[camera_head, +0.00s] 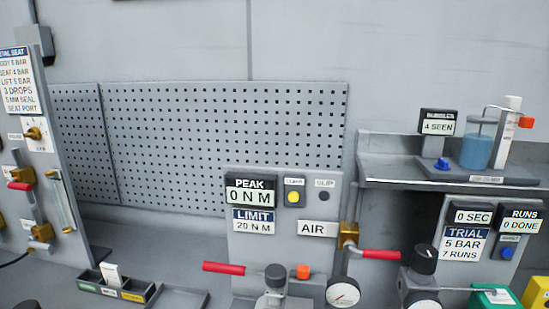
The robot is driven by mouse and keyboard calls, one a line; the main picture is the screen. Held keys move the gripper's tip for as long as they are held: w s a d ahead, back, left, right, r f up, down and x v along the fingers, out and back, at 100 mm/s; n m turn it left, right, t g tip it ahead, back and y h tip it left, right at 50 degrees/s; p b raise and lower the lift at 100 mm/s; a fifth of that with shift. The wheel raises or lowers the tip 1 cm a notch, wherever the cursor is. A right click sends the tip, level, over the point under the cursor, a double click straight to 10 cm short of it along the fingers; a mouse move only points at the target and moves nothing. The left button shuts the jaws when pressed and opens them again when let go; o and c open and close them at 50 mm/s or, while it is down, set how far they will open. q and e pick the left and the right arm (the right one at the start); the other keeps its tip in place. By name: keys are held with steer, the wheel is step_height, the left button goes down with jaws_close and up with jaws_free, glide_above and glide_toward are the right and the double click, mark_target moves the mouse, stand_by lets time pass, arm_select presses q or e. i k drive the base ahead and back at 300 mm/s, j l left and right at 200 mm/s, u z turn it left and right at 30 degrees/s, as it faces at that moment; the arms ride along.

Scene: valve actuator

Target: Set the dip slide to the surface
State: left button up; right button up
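A clear vessel of blue liquid (477,146) stands on the raised shelf at the right. A thin pale tube (497,107) bends from the post over the vessel's top. How deep the tube reaches in the liquid is too small to tell. A small display (438,123) left of the vessel reads "4 SEEN". Neither of my grippers is in view.
A blue knob (441,164) sits on the shelf (400,170) before the vessel. Below are a trial panel (464,243), red-handled valves (380,254) and gauges (342,293). A peak/limit panel (270,250) stands mid-bench. A black tray (115,287) lies at lower left.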

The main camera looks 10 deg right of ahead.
mark_target(524, 122)
steer(key=j+z, duration=0.1)
steer(key=z, duration=0.7)
steer(key=k+j+z, duration=0.1)
steer(key=z, duration=0.3)
steer(key=k+z, duration=0.1)
steer(key=z, duration=0.3)
